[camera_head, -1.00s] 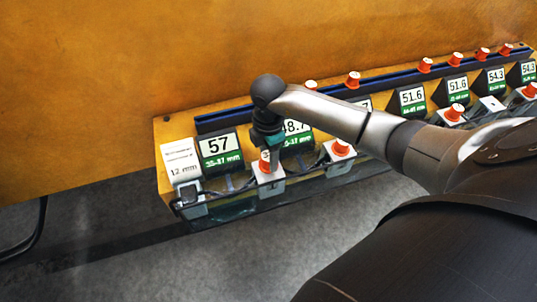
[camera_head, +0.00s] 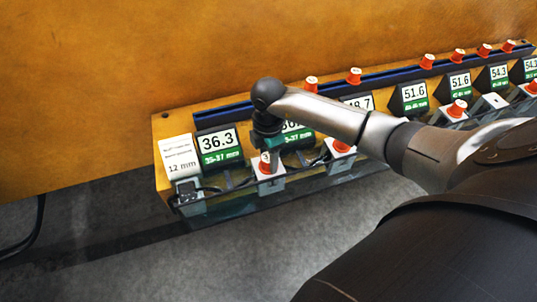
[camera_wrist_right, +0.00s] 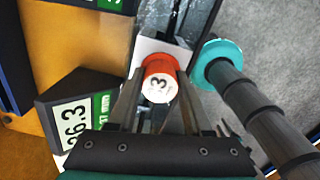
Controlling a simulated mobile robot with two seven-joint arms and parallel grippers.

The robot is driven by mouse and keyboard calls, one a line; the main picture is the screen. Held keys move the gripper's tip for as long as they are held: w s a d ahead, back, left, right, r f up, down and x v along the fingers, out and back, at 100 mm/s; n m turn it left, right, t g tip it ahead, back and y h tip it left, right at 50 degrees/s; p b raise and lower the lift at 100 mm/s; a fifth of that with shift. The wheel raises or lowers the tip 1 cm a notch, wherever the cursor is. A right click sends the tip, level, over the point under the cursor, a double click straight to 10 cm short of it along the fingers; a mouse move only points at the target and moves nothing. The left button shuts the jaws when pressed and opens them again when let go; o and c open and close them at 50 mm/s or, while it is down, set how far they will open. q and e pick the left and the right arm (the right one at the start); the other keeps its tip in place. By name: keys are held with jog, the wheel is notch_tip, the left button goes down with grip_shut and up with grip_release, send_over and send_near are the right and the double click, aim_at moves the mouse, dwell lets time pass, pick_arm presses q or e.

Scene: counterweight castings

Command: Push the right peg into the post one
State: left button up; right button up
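An orange peg with a white top marked 3 (camera_wrist_right: 159,84) stands upright on the leftmost peg block (camera_head: 272,186), beside the display reading 36.3 (camera_head: 217,140). The peg also shows in the head view (camera_head: 264,163). My right gripper (camera_wrist_right: 160,90) points down over this block, its two fingers on either side of the peg and seemingly touching it. The gripper also shows in the head view (camera_head: 268,155). How deep the peg sits is hard to tell. My left gripper is not in view.
More blocks with orange pegs (camera_head: 341,146) and displays (camera_head: 414,97) run along the yellow bench to the right. Several loose pegs (camera_head: 354,76) stand along the back rail (camera_head: 385,82). A white card reading 12 mm (camera_head: 181,155) stands at the left end. Grey floor lies in front.

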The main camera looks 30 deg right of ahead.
jog(key=o, duration=0.5)
notch_tip(320, 180, up, 15)
jog(key=shift+r, duration=0.15)
dwell(0.4)
dwell(0.4)
